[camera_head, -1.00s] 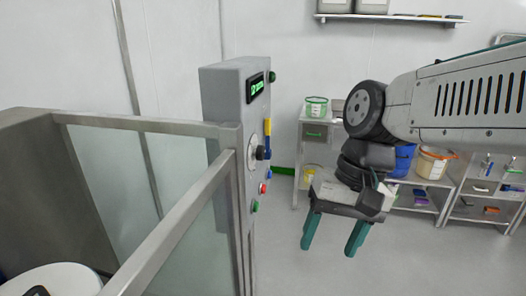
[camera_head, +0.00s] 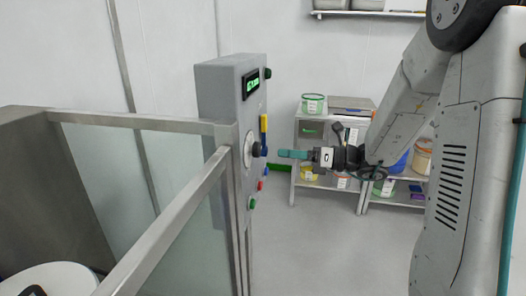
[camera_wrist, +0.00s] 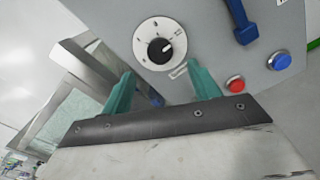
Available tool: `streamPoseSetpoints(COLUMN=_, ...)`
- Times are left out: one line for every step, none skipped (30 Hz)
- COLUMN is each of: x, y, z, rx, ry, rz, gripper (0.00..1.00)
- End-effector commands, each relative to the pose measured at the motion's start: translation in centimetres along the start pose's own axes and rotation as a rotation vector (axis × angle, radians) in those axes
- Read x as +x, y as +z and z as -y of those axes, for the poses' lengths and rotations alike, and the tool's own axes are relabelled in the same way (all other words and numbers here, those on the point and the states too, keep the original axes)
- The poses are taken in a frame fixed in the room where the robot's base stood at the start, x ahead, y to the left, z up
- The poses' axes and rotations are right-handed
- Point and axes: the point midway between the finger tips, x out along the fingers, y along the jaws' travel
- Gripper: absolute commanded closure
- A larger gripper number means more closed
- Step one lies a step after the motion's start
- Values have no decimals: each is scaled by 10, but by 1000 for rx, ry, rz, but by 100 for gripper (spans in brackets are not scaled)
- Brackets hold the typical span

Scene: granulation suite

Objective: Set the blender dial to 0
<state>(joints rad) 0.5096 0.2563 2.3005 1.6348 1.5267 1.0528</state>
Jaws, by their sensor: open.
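The blender dial is a black knob on a round white plate (camera_wrist: 160,46), on the face of the grey control panel (camera_wrist: 215,60). In the head view the knob (camera_head: 256,149) juts from the panel's right side. My gripper (camera_head: 282,153) points left at the dial, its teal fingers just short of the knob. In the wrist view my gripper (camera_wrist: 158,88) is open, and the dial lies beyond the gap between the fingers. Nothing is held. The plate's marks are too small to read surely.
A blue handle (camera_wrist: 240,22), a red button (camera_wrist: 235,84) and a blue button (camera_wrist: 280,61) sit near the dial. A green-lit display (camera_head: 251,83) is above. A metal-framed glass guard (camera_head: 190,175) stands left of the panel. Shelves with tubs (camera_head: 313,104) stand behind; the floor between is clear.

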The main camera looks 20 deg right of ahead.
Motion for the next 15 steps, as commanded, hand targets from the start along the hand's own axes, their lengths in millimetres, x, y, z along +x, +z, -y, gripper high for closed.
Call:
streamPoseSetpoints(x=4, y=0, z=1, rx=4, ry=-1, rz=4, gripper=39)
streamPoseSetpoints(x=8, y=0, z=1, rx=5, ry=0, rz=5, gripper=39)
streamPoseSetpoints(x=13, y=0, z=0, rx=5, ry=1, rz=4, gripper=39)
streamPoseSetpoints(x=18, y=0, z=0, rx=4, ry=1, rz=3, gripper=39)
streamPoseSetpoints(x=23, y=0, z=0, rx=4, ry=1, rz=3, gripper=39)
streamPoseSetpoints(x=30, y=0, z=0, rx=4, ry=2, rz=2, gripper=39)
streamPoseSetpoints(x=35, y=0, z=0, rx=3, ry=3, rz=2, gripper=39)
streamPoseSetpoints(x=40, y=0, z=0, rx=3, ry=3, rz=2, gripper=39)
streamPoseSetpoints(x=46, y=0, z=0, rx=3, ry=2, rz=1, gripper=39)
streamPoseSetpoints(x=51, y=0, z=0, rx=3, ry=2, rz=1, gripper=39)
streamPoseSetpoints(x=55, y=0, z=0, rx=3, ry=2, rz=2, gripper=39)
streamPoseSetpoints(x=60, y=0, z=0, rx=3, ry=2, rz=2, gripper=39)
streamPoseSetpoints(x=64, y=0, z=0, rx=3, ry=2, rz=1, gripper=39)
streamPoseSetpoints(x=67, y=0, z=0, rx=3, ry=1, rz=1, gripper=39)
streamPoseSetpoints(x=70, y=0, z=0, rx=2, ry=0, rz=2, gripper=39)
